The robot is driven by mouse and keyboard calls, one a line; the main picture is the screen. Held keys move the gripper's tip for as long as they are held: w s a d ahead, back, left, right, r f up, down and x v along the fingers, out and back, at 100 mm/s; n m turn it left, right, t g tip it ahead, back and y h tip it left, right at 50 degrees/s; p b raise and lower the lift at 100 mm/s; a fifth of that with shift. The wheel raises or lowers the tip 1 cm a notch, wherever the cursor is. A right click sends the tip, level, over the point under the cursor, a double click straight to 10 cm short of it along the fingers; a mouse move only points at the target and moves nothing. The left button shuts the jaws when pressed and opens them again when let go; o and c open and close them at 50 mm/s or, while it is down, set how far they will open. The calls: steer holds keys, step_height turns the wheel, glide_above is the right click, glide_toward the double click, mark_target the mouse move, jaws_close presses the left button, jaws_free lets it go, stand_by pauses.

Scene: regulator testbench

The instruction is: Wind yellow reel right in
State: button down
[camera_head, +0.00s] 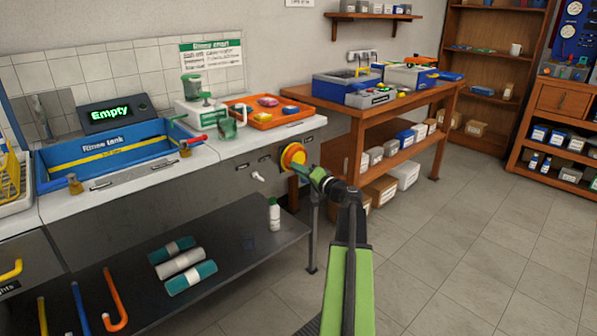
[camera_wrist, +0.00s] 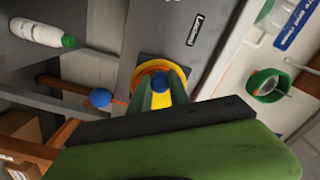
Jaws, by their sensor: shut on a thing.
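The yellow reel (camera_head: 292,157), with an orange rim, is mounted on the grey front panel under the counter. In the wrist view the reel (camera_wrist: 158,70) sits on a dark plate, with a blue knob at its middle. My gripper (camera_head: 306,170) reaches it from the right in the head view. In the wrist view my gripper's green fingers (camera_wrist: 160,95) are shut at the reel, around a yellow part of it. The fingers and the green wrist hide part of the reel. A blue ball (camera_wrist: 101,98) on an orange cord hangs beside the reel.
A white bottle (camera_head: 274,214) stands on the dark lower shelf (camera_head: 225,262). A wooden bench (camera_head: 425,105) stands right. The tiled floor (camera_head: 460,245) is clear.

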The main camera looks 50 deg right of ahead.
steer(key=m, duration=0.1)
steer(key=r+m, duration=0.1)
steer(key=shift+m+p, duration=0.3)
steer(key=shift+m, duration=0.1)
steer(key=c, duration=1.2)
jaws_free()
steer(key=shift+c, duration=0.2)
steer(key=s+a, duration=0.1)
steer(key=s, duration=1.6)
steer(key=shift+s+a, duration=0.15)
steer(key=shift+s, duration=0.05)
